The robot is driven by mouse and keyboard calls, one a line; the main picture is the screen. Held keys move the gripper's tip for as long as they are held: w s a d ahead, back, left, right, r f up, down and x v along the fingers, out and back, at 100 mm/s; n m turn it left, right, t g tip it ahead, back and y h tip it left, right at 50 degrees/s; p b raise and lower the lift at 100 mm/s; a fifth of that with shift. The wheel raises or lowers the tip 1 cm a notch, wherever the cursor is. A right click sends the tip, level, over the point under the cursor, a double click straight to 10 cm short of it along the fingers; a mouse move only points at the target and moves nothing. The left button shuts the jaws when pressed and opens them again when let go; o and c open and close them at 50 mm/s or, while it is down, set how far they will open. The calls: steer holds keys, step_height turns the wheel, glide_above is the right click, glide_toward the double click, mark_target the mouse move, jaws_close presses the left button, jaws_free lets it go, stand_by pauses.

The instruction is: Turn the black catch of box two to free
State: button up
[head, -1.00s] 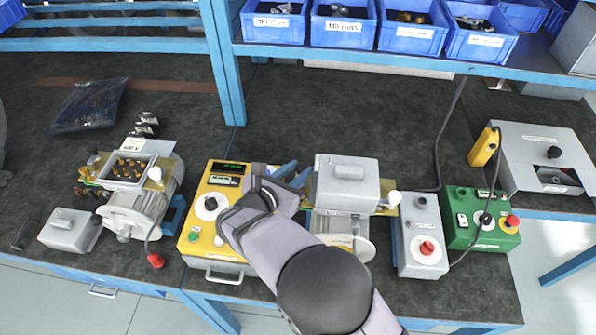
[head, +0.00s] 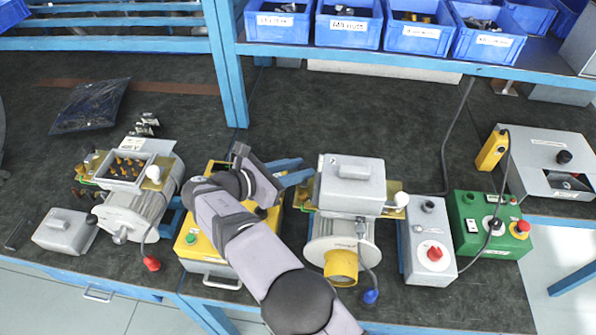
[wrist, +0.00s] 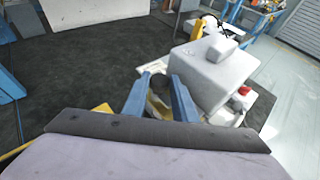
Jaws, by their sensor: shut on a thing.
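Box two (head: 349,183) is a grey lidded box on a motor (head: 335,240), right of the bench's middle. It also shows in the wrist view (wrist: 208,78). My gripper (head: 306,169) reaches in from the left, its blue fingers at the box's left side. In the wrist view the fingers (wrist: 161,82) straddle a small spot beside the box, with a brass-coloured plate (wrist: 158,104) showing between them. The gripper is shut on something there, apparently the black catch. The catch itself is hidden, so I cannot tell which way it points.
A yellow control box (head: 192,250) is partly under my arm. A grey box with a red knob (head: 428,240) and a green box (head: 487,226) stand to the right. An opened motor box (head: 125,170) stands left. Blue bins (head: 418,38) line the shelf above.

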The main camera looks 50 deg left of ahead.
steer(key=shift+r, duration=0.15)
stand_by(0.5)
steer(key=o, duration=0.8)
steer(key=shift+c, duration=0.2)
steer(key=shift+s+a+b, duration=0.1)
steer(key=shift+s+b, duration=0.35)
steer(key=b+v, duration=0.2)
steer(key=v, duration=0.4)
steer(key=shift+r, duration=0.25)
steer(key=shift+s, duration=0.15)
